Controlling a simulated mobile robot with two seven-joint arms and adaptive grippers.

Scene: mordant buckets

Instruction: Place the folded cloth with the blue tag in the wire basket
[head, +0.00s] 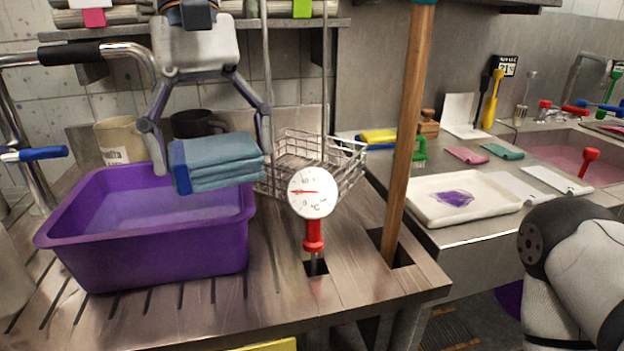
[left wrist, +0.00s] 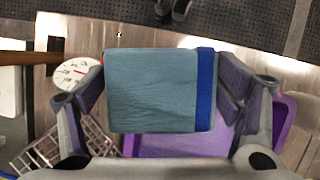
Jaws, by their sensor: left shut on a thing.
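The folded cloth (head: 222,160) is grey-blue with a blue tag along its left end in the head view. It also shows in the left wrist view (left wrist: 150,90), with the blue tag (left wrist: 206,90) on its right. My left gripper (head: 212,158) is shut on the cloth and holds it in the air, over the right part of the purple tub. My right gripper is not in view.
The purple tub (head: 150,255) stands on the slatted counter. A beige mug (head: 118,140) and dark mug (head: 196,124) are behind the tub.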

